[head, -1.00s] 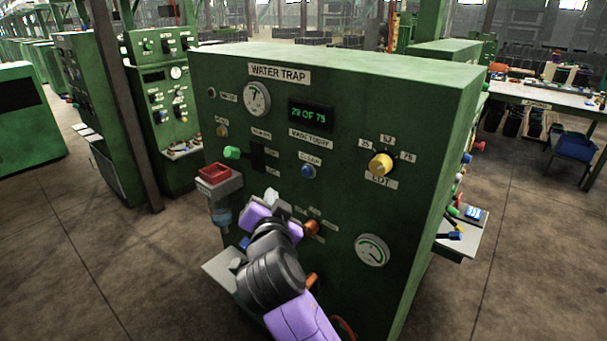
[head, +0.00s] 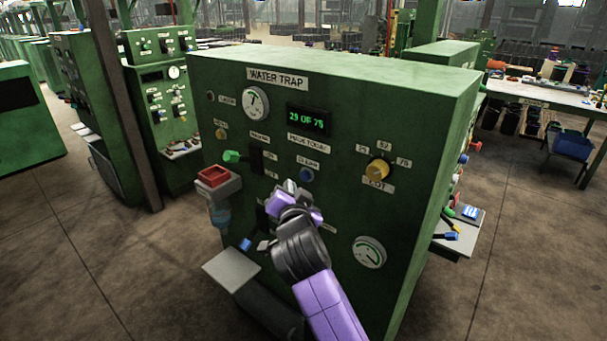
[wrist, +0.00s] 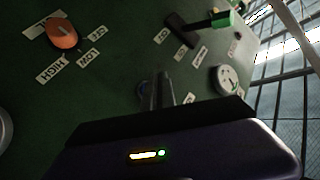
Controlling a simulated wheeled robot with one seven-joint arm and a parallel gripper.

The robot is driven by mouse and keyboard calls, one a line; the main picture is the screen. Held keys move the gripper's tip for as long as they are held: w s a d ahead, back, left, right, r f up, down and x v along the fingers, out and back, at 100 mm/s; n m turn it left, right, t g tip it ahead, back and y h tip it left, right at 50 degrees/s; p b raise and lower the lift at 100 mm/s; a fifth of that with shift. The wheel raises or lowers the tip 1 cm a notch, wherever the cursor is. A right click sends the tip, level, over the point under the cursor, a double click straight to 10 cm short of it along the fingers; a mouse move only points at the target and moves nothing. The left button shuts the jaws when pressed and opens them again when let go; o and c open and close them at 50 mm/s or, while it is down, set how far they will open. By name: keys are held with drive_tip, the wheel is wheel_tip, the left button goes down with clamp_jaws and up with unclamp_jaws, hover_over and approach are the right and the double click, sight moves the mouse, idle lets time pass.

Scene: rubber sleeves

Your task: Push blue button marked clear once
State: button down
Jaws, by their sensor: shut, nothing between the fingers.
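The blue button (head: 307,175) sits on the green machine's front panel, just below its small label, which looks like "CLEAR". My gripper (head: 290,186) is shut and empty, its fingertips a little left of and below the button in the head view. I cannot tell whether the fingertips touch the panel. The display (head: 309,120) glows green and reads about "29 OF 75".
Close by are a green lever (head: 232,157), a yellow knob (head: 379,169) and a lower gauge (head: 369,252). An orange knob (wrist: 62,33) shows in the wrist view. A grey shelf (head: 231,268) sits low in front.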

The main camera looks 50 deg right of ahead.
drive_tip(key=shift+d, duration=0.95)
drive_tip(key=shift+d, duration=0.2)
idle(1.3)
drive_tip(key=shift+d, duration=0.25)
drive_tip(key=shift+d, duration=0.35)
idle(0.6)
drive_tip(key=shift+a, duration=0.15)
drive_tip(key=shift+a+b, duration=0.35)
drive_tip(key=shift+a, duration=0.3)
drive_tip(key=a+b, duration=0.1)
drive_tip(key=a, duration=0.4)
drive_tip(key=shift+b, duration=0.3)
